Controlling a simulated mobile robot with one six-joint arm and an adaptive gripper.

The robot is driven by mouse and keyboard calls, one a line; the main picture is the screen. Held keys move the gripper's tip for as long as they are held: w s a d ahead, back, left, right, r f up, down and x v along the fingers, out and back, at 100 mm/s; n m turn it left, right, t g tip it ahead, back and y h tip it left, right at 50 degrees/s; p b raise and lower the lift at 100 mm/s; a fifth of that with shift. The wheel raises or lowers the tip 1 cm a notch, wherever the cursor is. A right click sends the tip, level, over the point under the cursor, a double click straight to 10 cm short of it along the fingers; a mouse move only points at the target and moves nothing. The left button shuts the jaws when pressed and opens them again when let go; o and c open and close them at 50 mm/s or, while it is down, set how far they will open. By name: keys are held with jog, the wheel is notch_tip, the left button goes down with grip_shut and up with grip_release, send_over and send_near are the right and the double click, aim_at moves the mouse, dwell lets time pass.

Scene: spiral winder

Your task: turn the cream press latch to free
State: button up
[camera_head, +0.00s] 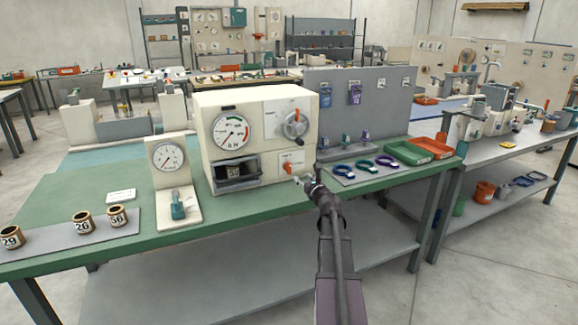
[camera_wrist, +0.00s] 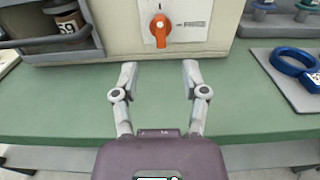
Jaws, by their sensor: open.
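The cream press (camera_head: 255,105) is a boxy unit standing on the green bench. Its orange latch (camera_head: 287,168) is low on the right of the front face, on a white plate. In the wrist view the latch (camera_wrist: 160,30) is centred near the top, with its handle pointing down. My gripper (camera_head: 303,180) is in front of the press, close to the latch. In the wrist view my gripper (camera_wrist: 157,70) is open and empty, its fingers spread wide below the latch and apart from it.
A dark-framed bay (camera_head: 236,172) holding a numbered cylinder is left of the latch. A crank wheel (camera_head: 295,123) is above it. Blue and purple rings (camera_head: 365,168) lie on a grey mat to the right. A gauge stand (camera_head: 172,180) is to the left.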

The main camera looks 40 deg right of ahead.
aim_at(290, 165)
jog(key=x, duration=1.3)
jog(key=shift+a+r, duration=0.1)
jog(key=shift+r, duration=0.05)
grip_shut()
